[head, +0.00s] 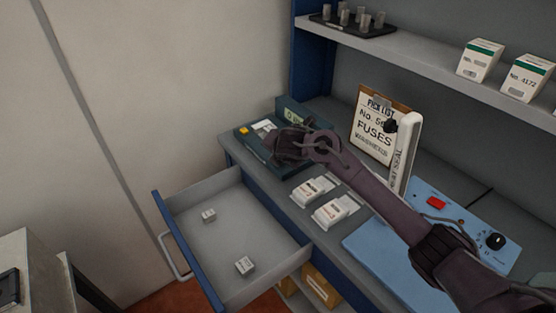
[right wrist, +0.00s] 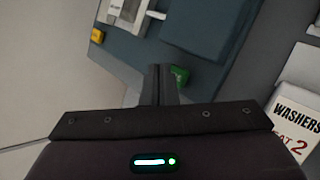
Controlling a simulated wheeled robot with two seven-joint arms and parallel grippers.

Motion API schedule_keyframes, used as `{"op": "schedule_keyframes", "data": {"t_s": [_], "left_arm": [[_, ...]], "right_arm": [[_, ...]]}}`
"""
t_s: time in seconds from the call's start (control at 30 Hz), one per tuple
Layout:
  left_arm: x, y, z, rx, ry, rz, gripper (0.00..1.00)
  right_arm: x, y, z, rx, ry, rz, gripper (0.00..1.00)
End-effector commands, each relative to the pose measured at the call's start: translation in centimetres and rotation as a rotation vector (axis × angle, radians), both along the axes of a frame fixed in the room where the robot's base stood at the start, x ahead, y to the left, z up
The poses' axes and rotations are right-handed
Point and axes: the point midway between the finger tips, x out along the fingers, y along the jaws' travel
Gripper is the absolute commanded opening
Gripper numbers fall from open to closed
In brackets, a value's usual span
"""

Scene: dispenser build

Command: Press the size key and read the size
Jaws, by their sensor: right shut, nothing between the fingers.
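A dark teal device (head: 252,143) stands at the far left end of the counter. In the head view it has a yellow key (head: 243,130), a pale label and a raised display (head: 292,117); the display text is mostly hidden by my gripper. My right gripper (head: 285,148) is over the device's right part, shut and empty. In the right wrist view the shut fingertips (right wrist: 165,70) are at a green key (right wrist: 180,75), partly covering it; I cannot tell whether they touch it. The yellow key (right wrist: 97,36) shows to the left. My left gripper is out of view.
Bags of washers (head: 335,211) lie on the counter beside the device. A pick-list clipboard (head: 370,127) stands behind, near a blue heat sealer (head: 425,204). An open drawer (head: 197,254) with two small boxes juts out in front. A shelf (head: 430,62) holds cartons above.

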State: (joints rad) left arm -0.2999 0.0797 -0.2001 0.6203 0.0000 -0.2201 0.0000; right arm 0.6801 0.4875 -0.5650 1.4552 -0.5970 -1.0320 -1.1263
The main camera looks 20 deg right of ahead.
Motion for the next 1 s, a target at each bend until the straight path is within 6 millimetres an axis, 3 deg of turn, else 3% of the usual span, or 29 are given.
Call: {"op": "schedule_keyframes", "data": {"t_s": [1.0], "left_arm": [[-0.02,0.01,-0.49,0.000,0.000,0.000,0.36]], "right_arm": [[-0.01,-0.01,-0.85,0.000,0.000,0.000,0.00]]}}
